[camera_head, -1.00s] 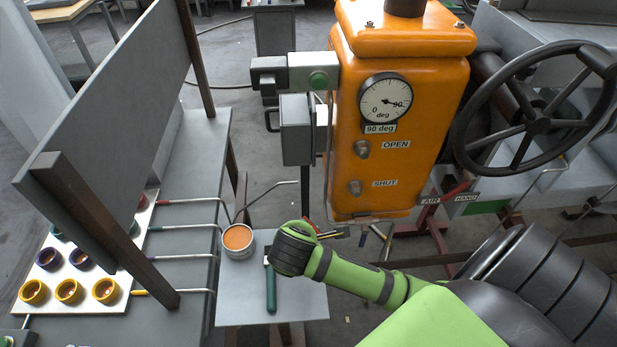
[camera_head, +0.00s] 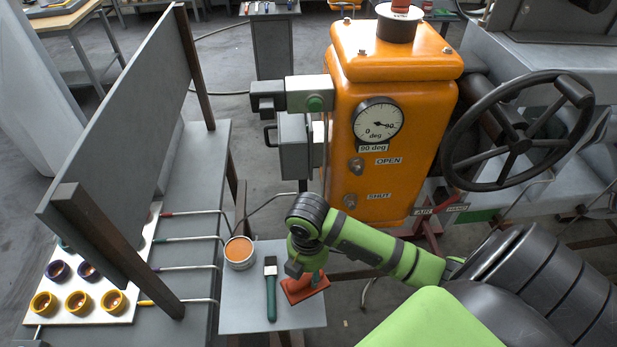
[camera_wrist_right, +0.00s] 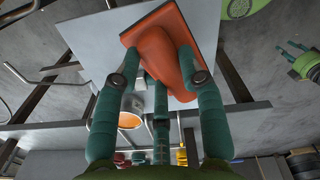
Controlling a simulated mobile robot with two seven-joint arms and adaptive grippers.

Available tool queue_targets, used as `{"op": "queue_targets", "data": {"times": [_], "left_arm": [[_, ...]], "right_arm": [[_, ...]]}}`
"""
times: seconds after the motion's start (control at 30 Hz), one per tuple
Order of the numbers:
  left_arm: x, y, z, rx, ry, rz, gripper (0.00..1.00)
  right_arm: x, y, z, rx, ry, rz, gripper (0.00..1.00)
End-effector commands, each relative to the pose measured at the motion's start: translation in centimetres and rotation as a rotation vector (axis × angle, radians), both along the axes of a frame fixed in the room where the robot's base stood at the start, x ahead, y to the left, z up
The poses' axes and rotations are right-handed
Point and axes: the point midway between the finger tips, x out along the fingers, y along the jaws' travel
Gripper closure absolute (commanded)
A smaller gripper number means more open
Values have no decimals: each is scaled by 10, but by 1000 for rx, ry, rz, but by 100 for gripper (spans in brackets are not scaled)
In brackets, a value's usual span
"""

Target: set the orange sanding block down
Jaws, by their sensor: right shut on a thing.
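The orange sanding block (camera_head: 306,288) has a flat rectangular base and a raised grip. It is at the right part of the small grey side table (camera_head: 240,318). My right gripper (camera_head: 306,272) is shut on it from above. In the right wrist view the teal fingers close on the raised grip of the block (camera_wrist_right: 158,58), with the table top behind it. Whether the base touches the table cannot be told. My left gripper (camera_wrist_right: 291,50) shows small at the right of the wrist view, its fingers apart and empty.
A brush with a teal handle (camera_head: 271,295) lies on the side table left of the block. A can of orange contents (camera_head: 239,252) stands behind it. The orange gauge cabinet (camera_head: 385,120) rises behind. A board with coloured rings (camera_head: 90,290) is at the left.

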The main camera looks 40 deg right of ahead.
Motion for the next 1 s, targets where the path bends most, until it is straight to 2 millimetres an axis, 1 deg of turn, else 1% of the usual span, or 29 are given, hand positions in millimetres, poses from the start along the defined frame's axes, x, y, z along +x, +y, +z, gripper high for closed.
{"op": "queue_targets", "data": {"times": [0.3, 0.5, 0.67, 1.0], "left_arm": [[-1, 1, -14, 2, 3, 0, 60], [-2, 1, -20, 2, 3, 0, 60], [-2, 1, -21, 2, 4, 0, 60], [-2, 1, -21, 1, 4, 0, 60]], "right_arm": [[0, 0, -31, -1, 0, 0, 91], [0, 0, -46, -1, 0, 0, 91], [0, 0, -50, 0, -2, 1, 91], [0, 0, -50, 0, -2, 1, 91]]}}
